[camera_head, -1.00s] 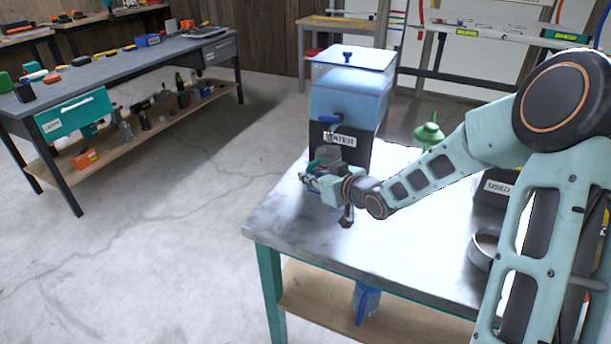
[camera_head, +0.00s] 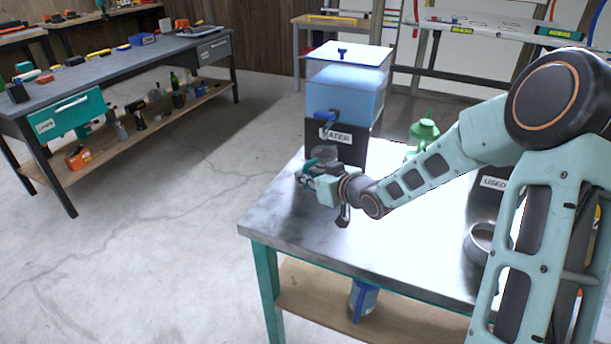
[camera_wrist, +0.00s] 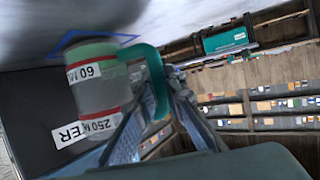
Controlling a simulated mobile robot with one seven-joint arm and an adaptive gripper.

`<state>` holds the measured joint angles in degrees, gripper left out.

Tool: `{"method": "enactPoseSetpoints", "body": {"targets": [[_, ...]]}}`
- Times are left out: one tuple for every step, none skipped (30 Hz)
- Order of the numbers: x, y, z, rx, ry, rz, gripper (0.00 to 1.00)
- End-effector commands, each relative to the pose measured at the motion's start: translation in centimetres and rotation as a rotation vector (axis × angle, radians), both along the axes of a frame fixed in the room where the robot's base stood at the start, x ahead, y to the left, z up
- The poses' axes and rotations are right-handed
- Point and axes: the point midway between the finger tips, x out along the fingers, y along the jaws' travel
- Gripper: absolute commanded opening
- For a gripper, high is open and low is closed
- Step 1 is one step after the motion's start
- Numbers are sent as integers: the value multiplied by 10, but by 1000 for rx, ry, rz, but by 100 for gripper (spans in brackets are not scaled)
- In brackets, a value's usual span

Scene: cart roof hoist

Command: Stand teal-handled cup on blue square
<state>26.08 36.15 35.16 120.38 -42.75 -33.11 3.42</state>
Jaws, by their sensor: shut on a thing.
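The clear cup (camera_wrist: 95,85) with a teal handle (camera_wrist: 155,80) appears upside down in the wrist view because that view is inverted. It has red-and-white measure labels and a greenish band at its base end. My gripper (camera_wrist: 152,108) is shut on the handle. In the head view, my gripper (camera_head: 312,178) holds the cup (camera_head: 325,154) over the table's far left part, in front of the water dispenser. The blue square (camera_wrist: 65,47) shows as an outline around the cup's base end in the wrist view. I cannot tell whether the base touches it.
The water dispenser (camera_head: 345,95) with a blue tap (camera_head: 325,117) stands close behind the cup. A green can (camera_head: 424,132), a metal bowl (camera_head: 480,242) and a bin marked USED (camera_head: 493,184) are to the right. The front left of the metal table (camera_head: 300,225) is clear.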

Motion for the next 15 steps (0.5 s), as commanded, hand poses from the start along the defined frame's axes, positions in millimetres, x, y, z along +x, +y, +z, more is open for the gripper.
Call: {"method": "enactPoseSetpoints", "body": {"targets": [[0, 0, -2, 1, -1, 0, 0], [0, 0, -2, 0, -1, 0, 0], [0, 0, -2, 0, -1, 0, 12], [0, 0, -1, 0, -1, 0, 15], [0, 0, -1, 0, -1, 0, 19], [0, 0, -1, 1, -1, 0, 23], [0, 0, -1, 1, -1, 0, 26], [0, 0, -1, 1, -1, 0, 30], [0, 0, -1, 1, -1, 0, 30], [0, 0, -1, 1, -1, 0, 30], [0, 0, -1, 1, -1, 0, 30], [0, 0, -1, 1, -1, 0, 30], [0, 0, -1, 1, -1, 0, 30], [0, 0, -1, 0, 0, 0, 30], [0, 0, -2, 0, 1, 0, 30]]}}
